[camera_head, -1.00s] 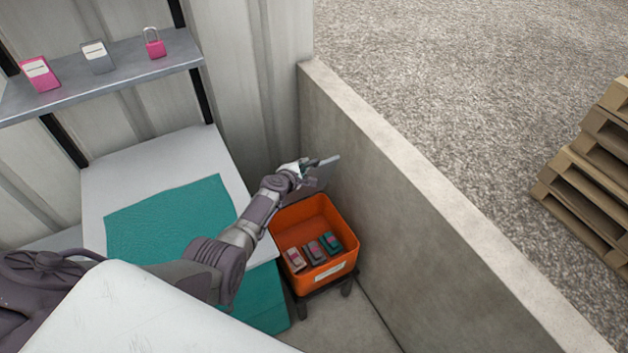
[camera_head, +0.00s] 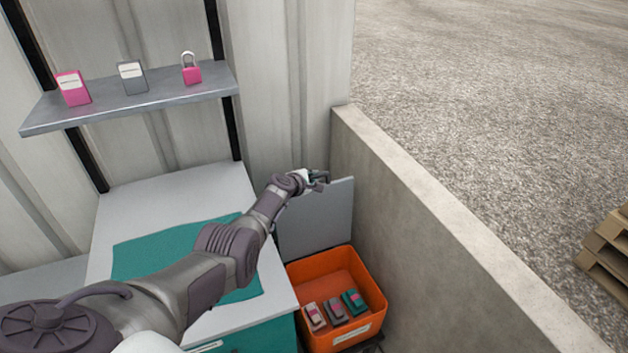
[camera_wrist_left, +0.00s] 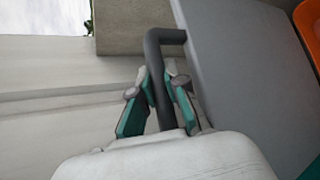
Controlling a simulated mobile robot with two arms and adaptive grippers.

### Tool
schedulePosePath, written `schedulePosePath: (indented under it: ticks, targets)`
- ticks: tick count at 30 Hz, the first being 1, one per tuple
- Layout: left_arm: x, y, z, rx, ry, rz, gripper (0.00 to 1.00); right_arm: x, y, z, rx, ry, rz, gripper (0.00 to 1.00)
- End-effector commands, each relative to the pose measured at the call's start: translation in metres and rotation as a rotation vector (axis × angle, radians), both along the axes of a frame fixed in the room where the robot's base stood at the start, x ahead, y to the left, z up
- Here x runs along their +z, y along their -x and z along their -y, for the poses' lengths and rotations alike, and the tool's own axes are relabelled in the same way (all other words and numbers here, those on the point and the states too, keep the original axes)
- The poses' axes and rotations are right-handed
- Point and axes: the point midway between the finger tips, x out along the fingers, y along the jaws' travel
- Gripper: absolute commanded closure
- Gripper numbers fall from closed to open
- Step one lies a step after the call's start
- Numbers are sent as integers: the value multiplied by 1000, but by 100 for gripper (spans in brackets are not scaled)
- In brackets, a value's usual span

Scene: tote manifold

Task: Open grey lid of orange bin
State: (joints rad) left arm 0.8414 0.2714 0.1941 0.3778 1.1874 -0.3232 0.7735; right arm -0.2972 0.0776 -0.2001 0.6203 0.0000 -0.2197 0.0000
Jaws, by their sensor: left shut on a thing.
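The orange bin (camera_head: 372,270) stands on the floor at the lower middle of the head view, between the white-topped cabinet and the concrete wall. Its grey lid (camera_head: 318,222) stands upright behind the bin's opening. Several small boxes (camera_head: 335,309) lie inside, in view from above. My left gripper (camera_head: 322,178) is at the top of the lid. In the left wrist view its teal fingers (camera_wrist_left: 160,98) are shut on a dark bar handle (camera_wrist_left: 166,36) fixed to the grey lid (camera_wrist_left: 250,75). The orange bin's edge (camera_wrist_left: 309,28) shows at the right there. My right gripper is not in view.
A concrete wall (camera_head: 440,220) runs close along the bin's right side. The white-topped cabinet (camera_head: 210,185) with a teal mat (camera_head: 190,240) stands to the left. A shelf (camera_head: 130,108) above holds two boxes and a pink padlock (camera_head: 191,71). Pallets (camera_head: 610,250) stand outside.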

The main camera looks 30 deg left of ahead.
Motion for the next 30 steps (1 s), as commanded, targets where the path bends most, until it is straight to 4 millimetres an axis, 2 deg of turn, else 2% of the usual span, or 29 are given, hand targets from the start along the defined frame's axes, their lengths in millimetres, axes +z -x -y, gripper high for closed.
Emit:
schedulePosePath:
  ticks: [6, 7, 12, 23, 30]
  targets:
    - [2, -1, 0, 2, 0, 3, 100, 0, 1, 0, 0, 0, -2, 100]
    - [2, -1, 0, 2, 0, 3, 86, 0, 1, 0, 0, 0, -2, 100]
    - [2, -1, 0, 2, 0, 3, 61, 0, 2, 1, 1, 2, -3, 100]
    - [1, 0, -1, 1, 0, 2, 61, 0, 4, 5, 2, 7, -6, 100]
    - [4, 8, -2, 0, -8, 2, 61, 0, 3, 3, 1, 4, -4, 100]
